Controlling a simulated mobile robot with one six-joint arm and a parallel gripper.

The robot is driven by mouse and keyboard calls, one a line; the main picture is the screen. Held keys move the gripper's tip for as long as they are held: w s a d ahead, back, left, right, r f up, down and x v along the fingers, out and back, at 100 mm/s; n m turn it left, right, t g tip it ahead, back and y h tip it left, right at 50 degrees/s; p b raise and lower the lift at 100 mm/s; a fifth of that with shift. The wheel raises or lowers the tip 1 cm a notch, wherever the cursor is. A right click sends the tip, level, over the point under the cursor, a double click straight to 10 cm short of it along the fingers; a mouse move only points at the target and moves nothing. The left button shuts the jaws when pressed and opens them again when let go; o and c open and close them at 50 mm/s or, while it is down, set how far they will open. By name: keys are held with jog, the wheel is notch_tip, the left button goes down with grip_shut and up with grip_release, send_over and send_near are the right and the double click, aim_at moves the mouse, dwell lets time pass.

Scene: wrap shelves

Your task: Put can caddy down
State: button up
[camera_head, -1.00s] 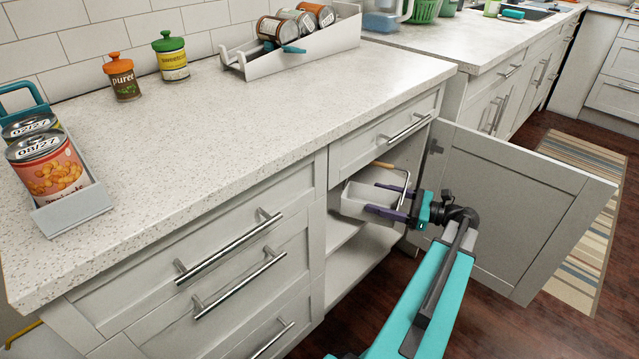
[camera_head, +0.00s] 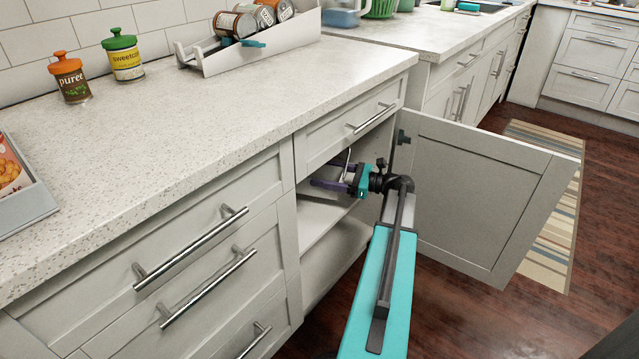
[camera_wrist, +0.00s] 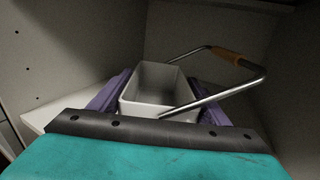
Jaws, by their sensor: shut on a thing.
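The can caddy is a small, open, light grey bin (camera_wrist: 155,108) with a bent wire handle (camera_wrist: 190,102) and a wooden grip (camera_wrist: 236,58). It looks empty and upright in the wrist view. My gripper (camera_wrist: 158,82) is shut on it, with a purple finger along each side wall. In the head view my gripper (camera_head: 326,178) reaches into the open cabinet, under the drawer. The caddy is mostly hidden there. A pale shelf (camera_wrist: 42,112) shows beside and below the caddy; I cannot tell whether the caddy touches it.
The open cabinet door (camera_head: 475,195) stands right of my arm. A drawer with a bar handle (camera_head: 372,118) is just above the opening. A lower shelf (camera_head: 335,245) looks clear. The counter (camera_head: 215,120) holds jars and a can rack (camera_head: 245,48).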

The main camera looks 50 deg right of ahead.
jog(key=shift+w+d, duration=0.2)
jog(key=shift+w, duration=0.6)
jog(key=shift+w+d+f+b, duration=0.1)
jog(key=shift+w+b, duration=0.2)
jog(key=shift+w, duration=0.15)
jog(key=shift+w+f+b, duration=0.2)
jog(key=shift+f+b, duration=0.8)
jog(key=shift+f, duration=0.75)
jog(key=o, duration=1.3)
jog(key=shift+f, duration=0.15)
jog(key=shift+o, duration=0.2)
